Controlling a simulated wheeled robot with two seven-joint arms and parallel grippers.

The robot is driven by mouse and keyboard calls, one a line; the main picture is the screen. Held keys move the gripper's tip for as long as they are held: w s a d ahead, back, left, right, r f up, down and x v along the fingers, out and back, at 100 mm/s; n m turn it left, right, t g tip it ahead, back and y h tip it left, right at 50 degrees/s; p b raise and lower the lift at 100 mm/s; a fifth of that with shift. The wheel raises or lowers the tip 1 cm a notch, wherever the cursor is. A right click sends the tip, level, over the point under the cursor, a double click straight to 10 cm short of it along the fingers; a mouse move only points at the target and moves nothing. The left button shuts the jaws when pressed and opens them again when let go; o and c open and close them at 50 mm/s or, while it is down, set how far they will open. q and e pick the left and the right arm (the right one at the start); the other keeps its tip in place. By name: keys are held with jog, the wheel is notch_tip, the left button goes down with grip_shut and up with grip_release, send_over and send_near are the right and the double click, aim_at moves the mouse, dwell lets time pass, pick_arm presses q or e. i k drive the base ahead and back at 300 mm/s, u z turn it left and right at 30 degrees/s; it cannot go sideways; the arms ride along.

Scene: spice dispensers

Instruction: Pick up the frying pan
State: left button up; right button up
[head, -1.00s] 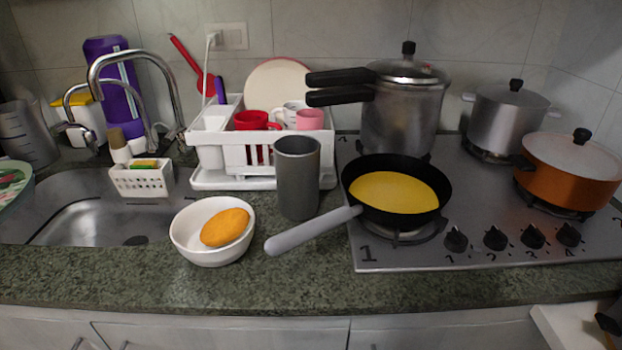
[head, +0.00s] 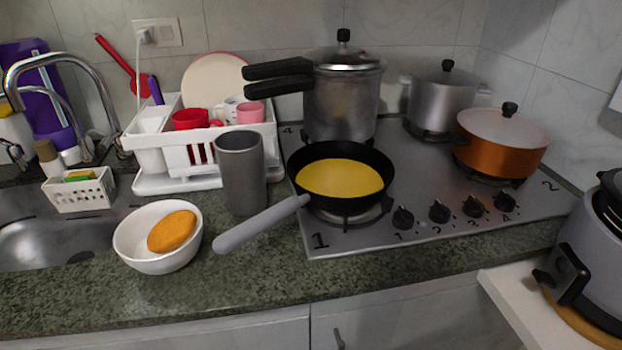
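The black frying pan (head: 376,196) sits on the front left burner of the stove in the head view. A yellow layer (head: 340,178) covers its inside bottom. Its grey handle (head: 262,223) points left and toward me, reaching out over the green stone counter. Neither of my grippers shows in the head view.
A grey cup (head: 242,180) stands just left of the pan, behind its handle. A white bowl (head: 150,258) with an orange-yellow item is further left. A pressure cooker (head: 342,105) stands behind the pan, its black handles reaching left. An orange pot (head: 500,145) is at right.

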aim_at(333, 176)
jog(key=u, duration=0.25)
jog(key=k, duration=0.85)
jog(key=z, duration=4.25)
jog(key=i, duration=0.1)
jog(key=u, duration=3.5)
jog(key=i, duration=0.3)
jog(key=z, duration=0.05)
